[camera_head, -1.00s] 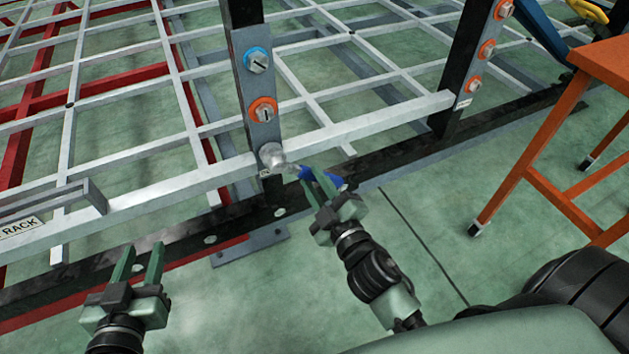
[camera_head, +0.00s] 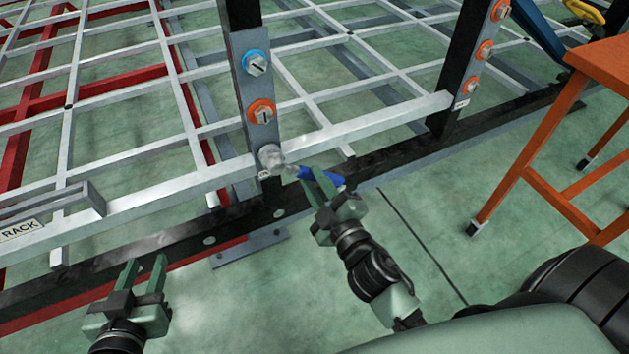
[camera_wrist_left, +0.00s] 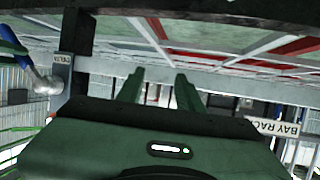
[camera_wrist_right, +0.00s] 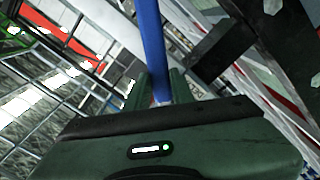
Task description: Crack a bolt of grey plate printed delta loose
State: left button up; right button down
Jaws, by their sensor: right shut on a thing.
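A grey plate (camera_head: 240,75) is fixed to the near black post. It bears a blue-ringed bolt (camera_head: 257,63) on top and an orange-ringed bolt (camera_head: 262,112) below. A small printed label, reading DELTA upside down, shows in the left wrist view (camera_wrist_left: 63,59). A wrench with a grey head (camera_head: 270,157) and blue handle (camera_wrist_right: 152,45) has its head at the plate's lowest position, covering whatever bolt is there. My right gripper (camera_head: 316,182) is shut on the blue handle. My left gripper (camera_head: 144,266) is open and empty, left of the plate and low.
White grid bars (camera_head: 340,132) and a black rail (camera_head: 400,155) run across in front of me. A second post with orange-ringed bolts (camera_head: 486,50) stands right. An orange table (camera_head: 560,180) stands at the right. A BAY RACK sign (camera_head: 20,229) is at left. The near floor is clear.

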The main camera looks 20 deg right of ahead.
pick_arm(q)
jog(key=s+a+f+g+y+p, duration=0.1)
jog(key=s+a+f+g, duration=0.1)
jog(key=s+f+g, duration=0.2)
jog(key=shift+s+f, duration=0.5)
jog(key=shift+f, duration=0.4)
pick_arm(e)
jog(key=shift+d+r+n, duration=0.4)
jog(key=shift+r+n, duration=0.2)
jog(key=shift+n, duration=0.2)
pick_arm(q)
jog(key=shift+a, duration=0.1)
jog(key=s+a+f+g+y+p, duration=0.1)
jog(key=s+a+f+g+p, duration=0.1)
jog(key=s, duration=0.5)
jog(key=shift+s+a+f+n+g, duration=0.35)
jog(key=shift+f+g, duration=0.55)
jog(key=shift+g, duration=0.3)
pick_arm(e)
jog(key=shift+d+r+n, duration=0.3)
jog(key=shift+r+n, duration=0.35)
jog(key=shift+n, duration=0.25)
pick_arm(q)
jog(key=shift+w+d+r, duration=0.1)
jog(key=shift+w+r, duration=0.05)
jog(key=shift+w, duration=0.15)
